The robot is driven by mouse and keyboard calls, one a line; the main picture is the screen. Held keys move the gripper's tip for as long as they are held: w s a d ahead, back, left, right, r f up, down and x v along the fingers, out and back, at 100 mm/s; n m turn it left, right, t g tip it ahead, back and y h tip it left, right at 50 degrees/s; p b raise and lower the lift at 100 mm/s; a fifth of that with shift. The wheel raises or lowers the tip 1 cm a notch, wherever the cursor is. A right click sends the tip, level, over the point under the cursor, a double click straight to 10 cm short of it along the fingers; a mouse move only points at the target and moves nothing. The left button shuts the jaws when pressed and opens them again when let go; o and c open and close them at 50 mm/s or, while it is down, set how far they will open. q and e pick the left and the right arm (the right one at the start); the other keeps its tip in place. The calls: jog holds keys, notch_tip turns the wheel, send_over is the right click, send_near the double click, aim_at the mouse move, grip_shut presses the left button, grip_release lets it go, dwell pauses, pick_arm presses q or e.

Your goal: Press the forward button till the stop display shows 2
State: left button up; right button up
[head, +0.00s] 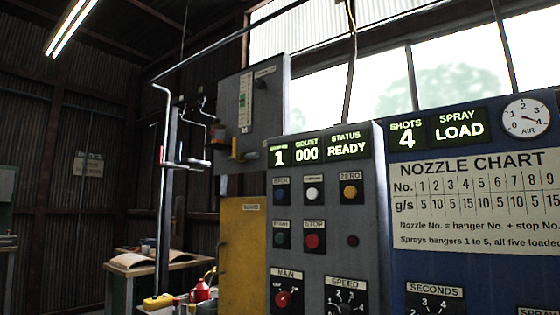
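The grey control panel (331,259) stands right of the middle in the head view. The small display at its top left (278,156) reads 1; its label is too small to read surely. A white button (313,194) sits in the middle of the upper row, under a blurred label. I cannot read which button is marked forward. Neither of my grippers is in view.
The count display (307,151) reads 000 and the status display (348,145) reads READY. Below are a green button (281,240), a red STOP button (313,241) and knobs. A blue nozzle chart panel (480,270) adjoins on the right. A workbench (150,267) stands at left.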

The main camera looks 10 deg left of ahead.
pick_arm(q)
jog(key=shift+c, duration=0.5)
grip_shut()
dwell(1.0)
